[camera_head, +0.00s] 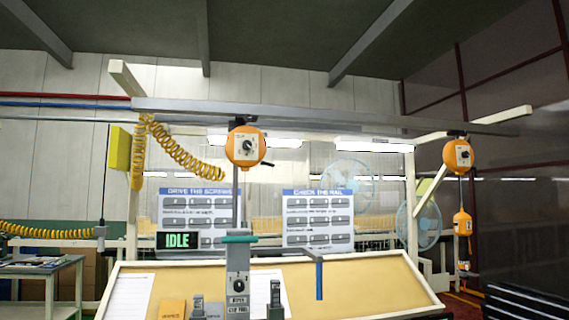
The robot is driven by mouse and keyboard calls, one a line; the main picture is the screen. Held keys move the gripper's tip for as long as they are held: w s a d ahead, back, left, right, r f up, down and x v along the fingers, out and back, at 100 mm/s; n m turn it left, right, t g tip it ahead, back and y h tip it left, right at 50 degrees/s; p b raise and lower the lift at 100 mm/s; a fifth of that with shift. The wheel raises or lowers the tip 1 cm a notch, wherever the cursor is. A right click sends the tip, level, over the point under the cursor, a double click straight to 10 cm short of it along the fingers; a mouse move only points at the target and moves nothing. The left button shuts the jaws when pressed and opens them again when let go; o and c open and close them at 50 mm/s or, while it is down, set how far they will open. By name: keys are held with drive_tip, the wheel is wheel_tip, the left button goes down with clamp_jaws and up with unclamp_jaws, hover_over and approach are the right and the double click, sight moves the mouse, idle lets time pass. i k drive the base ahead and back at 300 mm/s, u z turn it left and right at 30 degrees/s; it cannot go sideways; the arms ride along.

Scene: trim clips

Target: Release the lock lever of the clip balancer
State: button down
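An orange balancer (245,147) hangs from the overhead rail at the centre. It has a pale face plate with a black dial or knob. A small dark lever (267,164) sticks out at its lower right. A grey line or rod runs down from it to a grey tool (238,283) with a teal crosspiece (240,239) and a label that seems to read "CLIP TOOL". A second orange balancer (458,155) hangs at the right, with an orange tool (463,224) below it. My gripper is not in view.
A tan sloped board (375,291) stands below, with papers, small grey items and a blue and grey T-shaped object (318,270). A green "IDLE" display (177,240) and two sign panels stand behind. A yellow coiled hose (185,155) hangs left. Air around the central balancer looks clear.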

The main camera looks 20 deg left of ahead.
sight(263, 162)
drive_tip(key=i, duration=0.9)
drive_tip(key=u, duration=2.6)
